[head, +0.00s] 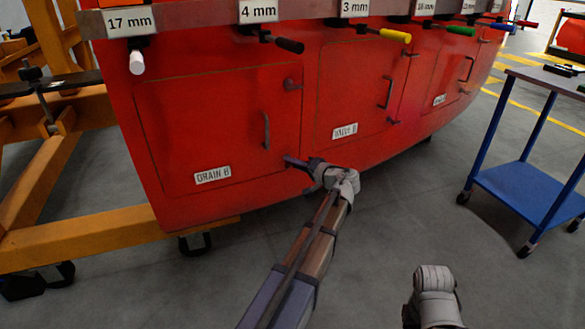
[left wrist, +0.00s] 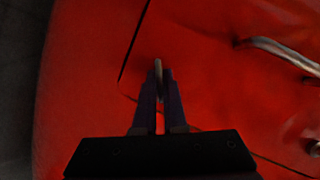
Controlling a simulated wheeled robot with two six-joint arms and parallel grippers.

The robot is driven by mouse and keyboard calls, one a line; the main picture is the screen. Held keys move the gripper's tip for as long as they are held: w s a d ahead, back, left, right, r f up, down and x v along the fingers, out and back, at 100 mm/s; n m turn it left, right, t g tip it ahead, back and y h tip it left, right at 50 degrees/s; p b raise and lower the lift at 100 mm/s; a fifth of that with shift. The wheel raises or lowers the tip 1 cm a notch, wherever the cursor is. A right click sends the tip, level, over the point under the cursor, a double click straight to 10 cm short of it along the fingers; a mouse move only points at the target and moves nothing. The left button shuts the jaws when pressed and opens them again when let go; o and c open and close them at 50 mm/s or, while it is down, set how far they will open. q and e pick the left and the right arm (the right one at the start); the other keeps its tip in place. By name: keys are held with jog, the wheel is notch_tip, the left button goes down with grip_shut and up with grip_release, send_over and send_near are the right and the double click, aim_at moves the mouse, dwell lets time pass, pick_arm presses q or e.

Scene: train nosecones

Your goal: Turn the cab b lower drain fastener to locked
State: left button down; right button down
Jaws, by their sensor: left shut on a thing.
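The red door labelled DRAIN B (head: 210,130) is on the lower side of the red nosecone, and it looks closed. My left gripper (head: 291,161) is at the door's lower right corner. In the left wrist view its two fingers (left wrist: 160,95) are shut on the lower drain fastener (left wrist: 158,68), a small grey tab standing out from the red panel. In the head view the gripper hides that fastener. I cannot tell its turn angle clearly. The upper drain fastener (head: 292,84) sits near the door's upper right edge.
The door's handle (head: 266,131) lies between the fasteners, and also shows in the left wrist view (left wrist: 285,53). A second door (head: 350,90) is to the right. Tools hang from a rail (head: 200,22) above. A yellow stand (head: 100,232) is left, a blue cart (head: 525,190) right.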

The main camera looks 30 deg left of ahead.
pick_arm(q)
jog(key=m+b, duration=0.1)
jog(key=m+y+b, duration=0.1)
jog(key=shift+f+m, duration=0.25)
jog(key=shift+m, duration=0.15)
jog(key=shift+m+y+b, duration=0.5)
jog(key=shift+m+b, duration=0.3)
jog(key=shift+m, duration=0.2)
jog(key=shift+r, duration=0.1)
jog(key=c, duration=1)
grip_release()
jog(key=shift+d, duration=0.1)
jog(key=v, duration=0.7)
jog(key=shift+d, duration=0.3)
jog(key=shift+s, duration=0.1)
